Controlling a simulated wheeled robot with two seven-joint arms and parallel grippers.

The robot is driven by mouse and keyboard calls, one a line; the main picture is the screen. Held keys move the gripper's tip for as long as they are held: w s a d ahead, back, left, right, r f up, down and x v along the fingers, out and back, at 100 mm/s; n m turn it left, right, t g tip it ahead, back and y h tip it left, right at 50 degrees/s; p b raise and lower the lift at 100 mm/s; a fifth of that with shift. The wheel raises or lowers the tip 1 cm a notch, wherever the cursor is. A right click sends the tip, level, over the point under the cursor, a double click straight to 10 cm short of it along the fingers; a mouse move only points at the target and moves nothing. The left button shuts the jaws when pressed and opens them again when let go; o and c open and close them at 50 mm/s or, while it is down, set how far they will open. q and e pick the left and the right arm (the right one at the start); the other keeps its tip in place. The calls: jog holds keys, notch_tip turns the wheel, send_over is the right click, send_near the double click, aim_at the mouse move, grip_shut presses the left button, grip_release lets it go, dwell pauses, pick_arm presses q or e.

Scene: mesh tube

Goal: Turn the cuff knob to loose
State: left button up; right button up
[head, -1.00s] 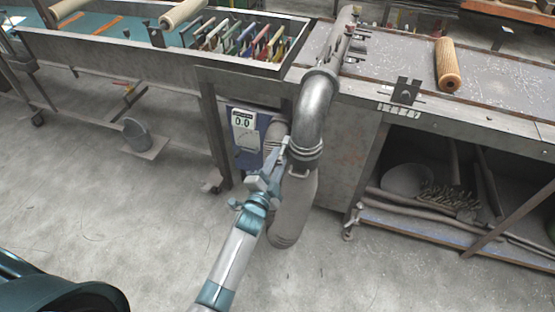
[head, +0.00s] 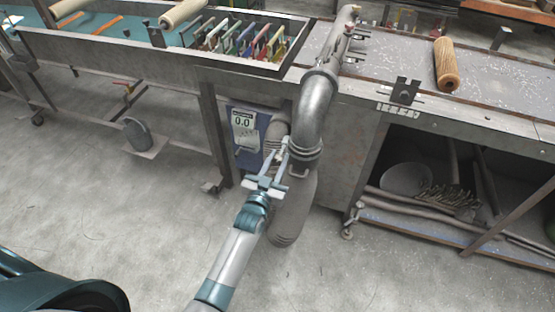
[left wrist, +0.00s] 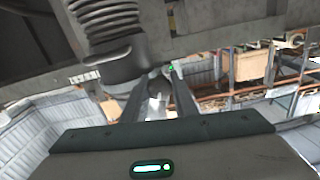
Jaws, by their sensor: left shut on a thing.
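The grey mesh tube (head: 318,103) bends down from the bench to a dark cuff (head: 306,153) above a fat grey hanging sleeve (head: 296,208). My left gripper (head: 282,153) reaches the left side of the cuff, its fingers closed on the small cuff knob. The knob is mostly hidden by the fingers in the head view. In the left wrist view, the gripper (left wrist: 160,82) has its fingertips beside the dark cuff (left wrist: 116,62), under the ribbed tube (left wrist: 106,18). The knob's setting cannot be read. My right gripper is not in view.
A blue panel with a display reading 0.0 (head: 243,123) is just left of the tube. The steel bench (head: 345,105) stands behind, with a shelf of tools (head: 430,222) at right. A bucket (head: 137,133) stands at left. The floor in front is clear.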

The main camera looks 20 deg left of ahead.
pick_arm(q)
jog(key=n, duration=1.2)
jog(key=shift+d+n+b, duration=0.1)
jog(key=shift+n+b, duration=0.3)
jog(key=n, duration=0.4)
jog(key=shift+n+b, duration=0.3)
jog(key=shift+b, duration=0.1)
jog(key=n, duration=0.4)
jog(key=shift+n+b, duration=0.3)
jog(key=shift+b, duration=0.05)
jog(key=o, duration=1)
jog(key=shift+o, duration=0.2)
jog(key=shift+s, duration=0.1)
